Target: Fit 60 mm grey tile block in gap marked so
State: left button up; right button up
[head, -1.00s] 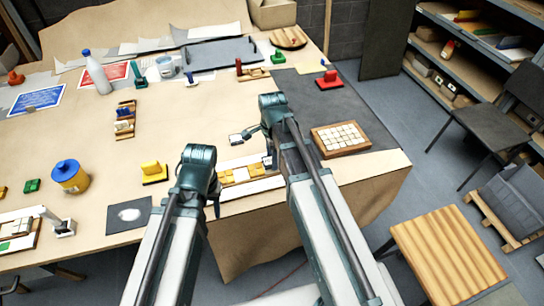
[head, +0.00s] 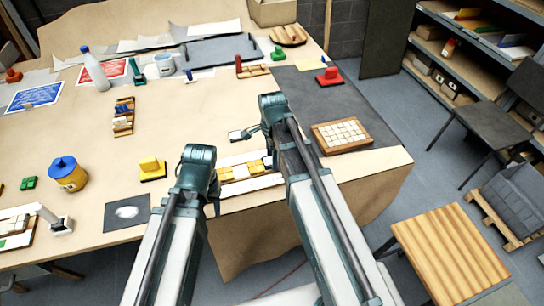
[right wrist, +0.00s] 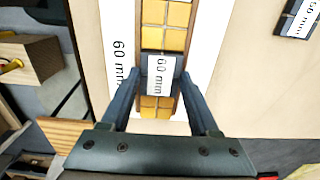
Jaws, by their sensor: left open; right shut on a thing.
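The grey tile block (right wrist: 158,75), with a white "60 mm" label, is between the fingers of my right gripper (right wrist: 159,82), which is shut on it in the right wrist view. It lines up with the row of yellow tiles (right wrist: 166,40) in the panel, with tiles on both sides of it. I cannot tell whether it sits in the gap or just above it. A white strip (right wrist: 116,30) beside the row is marked "60 mm". In the head view, the panel (head: 240,172) lies at the table's front edge, partly hidden by my arms. My left gripper (head: 214,198) is open left of it.
Another dark labelled block (right wrist: 298,18) lies apart on the table; it shows in the head view (head: 237,135). A wooden tray of pale tiles (head: 341,134) stands to the right.

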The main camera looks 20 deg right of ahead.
jog(key=shift+f, duration=0.3)
jog(key=o, duration=1.5)
jog(key=shift+r, duration=0.1)
jog(key=shift+o, duration=0.2)
jog(key=shift+r, duration=0.1)
notch_tip(320, 180, up, 14)
jog(key=p, duration=1.3)
jog(key=shift+f+p, duration=0.2)
jog(key=shift+p, duration=0.1)
jog(key=s+a+f+n+b, duration=0.4)
jog(key=s+n, duration=0.3)
jog(key=n, duration=0.3)
jog(key=s+a+f+n+h+b, duration=0.1)
jog(key=s+a+f+n+b, duration=0.2)
jog(key=s+a+n, duration=0.3)
jog(key=s+n, duration=0.1)
jog(key=n, duration=0.4)
jog(key=shift+s+a+f+b, duration=0.15)
jog(key=shift+a+f+b, duration=0.1)
jog(key=shift+f+b, duration=0.15)
